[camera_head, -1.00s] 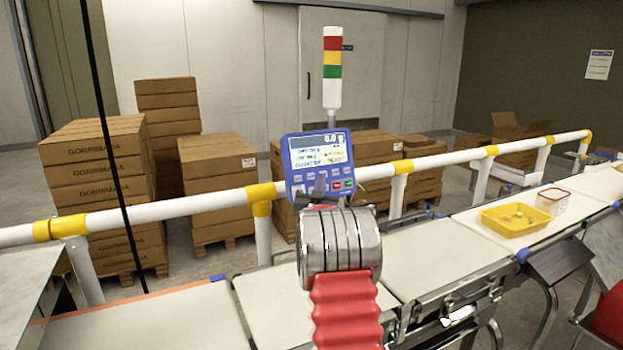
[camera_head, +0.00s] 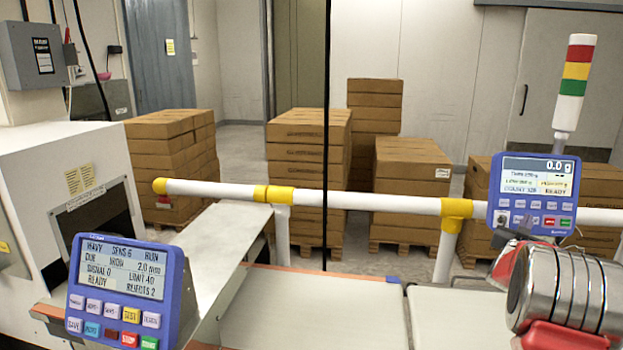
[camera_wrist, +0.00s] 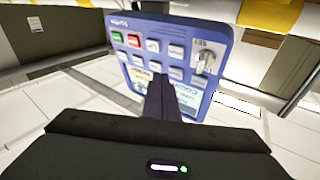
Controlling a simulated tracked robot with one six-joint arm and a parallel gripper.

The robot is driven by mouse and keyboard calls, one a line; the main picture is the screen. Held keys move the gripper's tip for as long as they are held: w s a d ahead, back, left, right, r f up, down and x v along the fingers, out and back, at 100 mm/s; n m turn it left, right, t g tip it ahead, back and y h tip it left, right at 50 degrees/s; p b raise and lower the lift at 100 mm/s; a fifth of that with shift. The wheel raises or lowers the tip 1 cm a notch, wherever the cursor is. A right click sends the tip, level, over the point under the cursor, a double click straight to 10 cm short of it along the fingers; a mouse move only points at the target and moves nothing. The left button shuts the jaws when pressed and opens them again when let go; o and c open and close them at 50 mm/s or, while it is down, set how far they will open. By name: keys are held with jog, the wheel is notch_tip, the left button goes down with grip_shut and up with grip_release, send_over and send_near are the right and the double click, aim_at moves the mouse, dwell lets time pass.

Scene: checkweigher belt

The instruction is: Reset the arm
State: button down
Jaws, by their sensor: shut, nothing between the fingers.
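My gripper (camera_wrist: 160,82) shows in the wrist view as a narrow dark pair of fingers, shut together with nothing between them. It points toward the blue weighing display (camera_wrist: 170,50), whose keys and a silver key switch (camera_wrist: 205,58) show beyond the fingertips. Whether the fingers touch the panel, I cannot tell. In the head view the silver-banded and red parts of my arm are at the lower right edge, just below the weighing display (camera_head: 535,190), which reads 0.0 g.
A blue control panel (camera_head: 125,295) stands at the lower left before a white machine (camera_head: 40,165). A pale belt (camera_head: 310,310) runs across the front. A white and yellow rail (camera_head: 360,202) lies behind it. Stacked cartons (camera_head: 310,150) and a signal tower (camera_head: 573,85) stand beyond.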

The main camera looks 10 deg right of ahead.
jog(key=a+f+n+g+y, duration=0.15)
jog(key=a+f+y, duration=0.25)
jog(key=f, duration=0.7)
jog(key=s+a+f+n+g+y, duration=0.1)
jog(key=s+a+f+y, duration=0.15)
jog(key=a, duration=0.45)
jog(key=s+a+f+n+g+y, duration=0.1)
jog(key=s+a+f+g+y, duration=0.15)
jog(key=a, duration=0.55)
jog(key=s+a+r+n+y, duration=0.2)
jog(key=s+a+r, duration=0.1)
jog(key=s+a, duration=0.8)
jog(key=s+a+r+n+g+y, duration=0.1)
jog(key=s+a+r, duration=0.3)
jog(key=s+a, duration=0.7)
jog(key=s+a+r+n+g+y, duration=0.1)
jog(key=s+a+r+n, duration=0.3)
jog(key=s+a, duration=0.7)
jog(key=a+y, duration=0.1)
jog(key=a, duration=0.3)
jog(key=shift+s+y, duration=0.15)
jog(key=shift+y, duration=0.15)
jog(key=shift+s, duration=0.1)
dwell(0.4)
